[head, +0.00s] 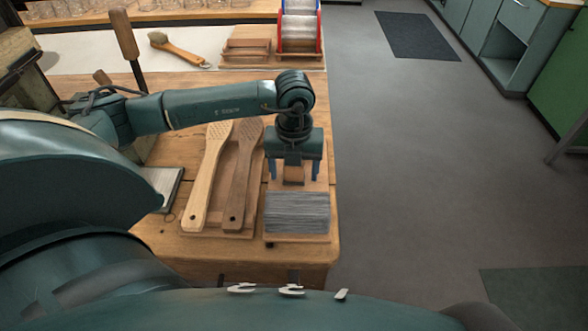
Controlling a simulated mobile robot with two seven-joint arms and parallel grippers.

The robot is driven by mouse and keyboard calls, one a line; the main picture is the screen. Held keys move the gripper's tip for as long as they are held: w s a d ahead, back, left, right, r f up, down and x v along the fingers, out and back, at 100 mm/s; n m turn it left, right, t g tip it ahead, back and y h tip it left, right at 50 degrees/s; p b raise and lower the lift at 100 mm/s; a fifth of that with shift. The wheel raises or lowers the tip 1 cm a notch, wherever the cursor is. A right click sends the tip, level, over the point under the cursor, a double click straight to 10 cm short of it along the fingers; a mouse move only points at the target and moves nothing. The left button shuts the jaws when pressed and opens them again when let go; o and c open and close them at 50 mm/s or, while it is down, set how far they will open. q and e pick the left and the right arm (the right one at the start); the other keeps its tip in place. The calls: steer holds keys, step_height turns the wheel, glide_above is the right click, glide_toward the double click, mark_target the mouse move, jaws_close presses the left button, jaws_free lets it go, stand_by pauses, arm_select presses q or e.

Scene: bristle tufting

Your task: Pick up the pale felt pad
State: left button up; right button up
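A pale, flat slab (165,182) with a dark right edge lies on the bench at the left, partly hidden behind my own body. It may be the pale felt pad, but I cannot be sure. My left gripper (294,176) points down over the right part of the bench, well to the right of that slab. Its two blue fingers are spread apart. A small brown block (293,174) shows between them, with gaps on both sides. I cannot tell whether the block lies below or behind the fingers. My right gripper is out of view.
A bundle of grey bristles (297,213) lies on a wooden tray just in front of my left gripper. Two wooden brush bodies (207,178) lie left of it. Red-and-blue spools (299,28) and a brush (176,48) are at the back. Floor lies right of the bench.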

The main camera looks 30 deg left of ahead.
arm_select(q)
steer(key=c, duration=1)
step_height(320, 180, up, 10)
steer(key=shift+r, duration=0.1)
steer(key=shift+c, duration=0.2)
steer(key=o, duration=0.5)
steer(key=c, duration=0.4)
